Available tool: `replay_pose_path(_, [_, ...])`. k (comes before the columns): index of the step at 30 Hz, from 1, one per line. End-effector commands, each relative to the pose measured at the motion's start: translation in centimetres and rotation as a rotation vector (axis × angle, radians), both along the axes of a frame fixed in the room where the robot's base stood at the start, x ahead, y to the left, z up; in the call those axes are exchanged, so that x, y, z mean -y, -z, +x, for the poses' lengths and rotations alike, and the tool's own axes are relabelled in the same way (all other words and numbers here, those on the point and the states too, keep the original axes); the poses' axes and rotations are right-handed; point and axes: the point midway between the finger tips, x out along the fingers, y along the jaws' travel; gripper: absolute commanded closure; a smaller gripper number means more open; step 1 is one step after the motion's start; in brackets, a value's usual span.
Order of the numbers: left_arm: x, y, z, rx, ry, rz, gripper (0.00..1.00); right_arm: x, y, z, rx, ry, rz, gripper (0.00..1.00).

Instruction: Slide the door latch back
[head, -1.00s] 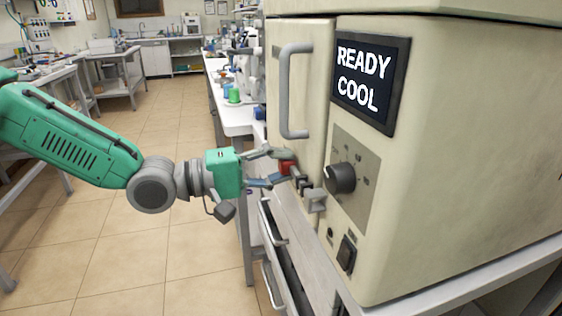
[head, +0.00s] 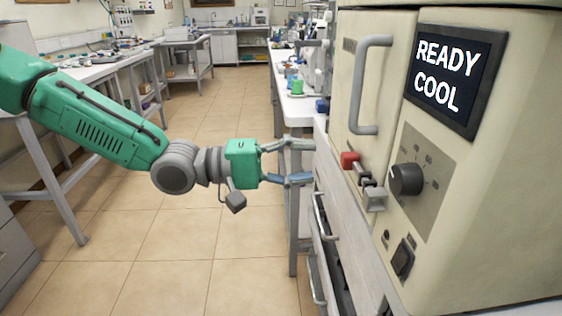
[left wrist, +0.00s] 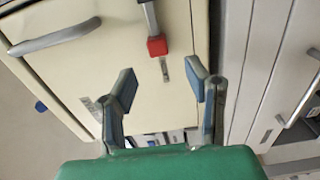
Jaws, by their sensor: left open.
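The door latch has a red knob (head: 349,160) on a dark sliding bar, on the lower part of the cream oven door (head: 362,100). The bar runs toward a grey catch block (head: 375,199) on the oven's front panel. In the left wrist view the red knob (left wrist: 157,46) sits beyond the fingertips, on a metal bar. My left gripper (head: 306,161) is open and empty, left of the knob and apart from it. In the left wrist view the open fingers (left wrist: 163,85) are spread below the knob. My right gripper is not in view.
A vertical grey door handle (head: 370,85) stands out above the latch. A black dial (head: 406,180) and a switch (head: 403,258) are to its right. Drawers with handles (head: 324,217) are below. The floor (head: 190,240) behind my left arm is clear.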

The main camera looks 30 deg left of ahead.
Motion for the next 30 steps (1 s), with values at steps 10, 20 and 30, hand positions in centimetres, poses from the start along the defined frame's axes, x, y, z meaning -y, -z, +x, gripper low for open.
replay_pose_path(10, [-3.6, 0.0, -2.3, 0.000, -0.001, 0.001, 0.57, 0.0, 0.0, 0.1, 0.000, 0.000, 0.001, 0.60])
replay_pose_path(20, [-3.9, 0.1, -2.6, -0.003, 0.000, 0.002, 0.57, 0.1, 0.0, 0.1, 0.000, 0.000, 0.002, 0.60])
replay_pose_path(30, [-4.1, 0.2, -2.6, -0.003, -0.001, 0.002, 0.57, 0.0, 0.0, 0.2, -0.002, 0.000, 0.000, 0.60])
